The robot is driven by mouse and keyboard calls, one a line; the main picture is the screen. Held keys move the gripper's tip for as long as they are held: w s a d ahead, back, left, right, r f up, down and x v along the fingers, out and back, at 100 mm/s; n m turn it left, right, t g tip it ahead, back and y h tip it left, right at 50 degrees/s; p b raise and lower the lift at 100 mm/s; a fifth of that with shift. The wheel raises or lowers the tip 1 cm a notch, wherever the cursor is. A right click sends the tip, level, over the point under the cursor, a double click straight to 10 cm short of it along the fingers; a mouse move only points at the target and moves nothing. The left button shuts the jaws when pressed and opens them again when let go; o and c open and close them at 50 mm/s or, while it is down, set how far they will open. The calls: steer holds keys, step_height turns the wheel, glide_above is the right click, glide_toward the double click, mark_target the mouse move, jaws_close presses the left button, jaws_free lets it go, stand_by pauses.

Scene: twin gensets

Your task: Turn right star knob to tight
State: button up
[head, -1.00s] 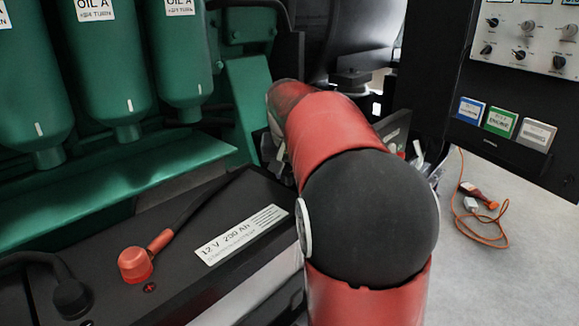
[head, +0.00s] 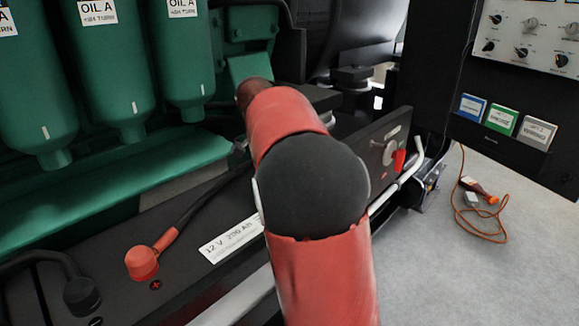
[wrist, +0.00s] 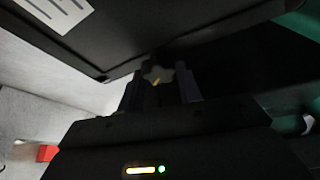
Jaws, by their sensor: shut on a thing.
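The fingers and the dark surroundings hide part of the knob. In the head view my red and black arm covers the gripper and the knob. No tight or loose marking can be read.
A black battery (head: 190,285) with a red terminal cap (head: 142,263) lies left of my arm. Green filters (head: 115,80) stand behind it. A black panel with a red handle (head: 398,160) is at the right. An orange cable (head: 488,238) lies on open floor.

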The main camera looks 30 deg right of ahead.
steer(key=m+g, duration=0.1)
steer(key=m, duration=0.3)
steer(key=shift+w+m+g, duration=0.15)
steer(key=shift+m+g, duration=0.15)
steer(key=shift+g, duration=0.1)
steer(key=shift+m+g+y, duration=0.4)
steer(key=shift+m+g, duration=0.1)
steer(key=shift+m, duration=1.1)
steer(key=o, duration=1)
steer(key=v, duration=0.7)
steer(key=shift+w+r, duration=0.2)
steer(key=shift+r, duration=0.15)
